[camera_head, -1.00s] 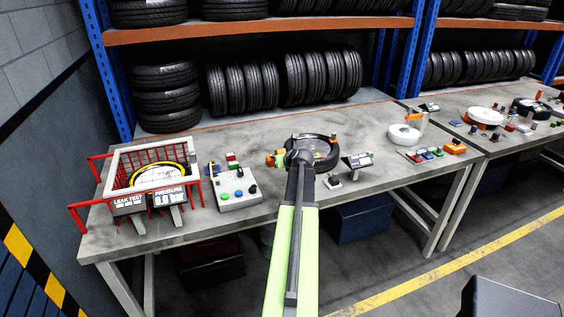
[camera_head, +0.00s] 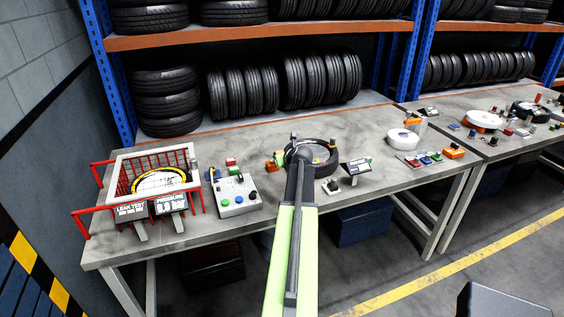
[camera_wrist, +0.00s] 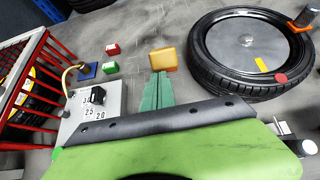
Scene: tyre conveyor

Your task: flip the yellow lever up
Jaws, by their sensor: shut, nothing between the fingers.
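My gripper (camera_wrist: 157,88) shows in the wrist view as two teal fingers, closed together and empty. Just past its tips is a yellow-orange block (camera_wrist: 163,60), which may be the yellow lever; I cannot tell its position or whether the fingers touch it. In the head view an orange part (camera_head: 276,160) stands left of the tyre, partly beside my arm.
A control box (camera_head: 236,196) with coloured buttons stands left of my arm. A red-railed leak-test cage (camera_head: 118,178) is further left. A small display (camera_head: 355,167) stands right of the tyre. Red and green blocks (camera_wrist: 112,67) lie left of the yellow-orange block. The bench front is mostly clear.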

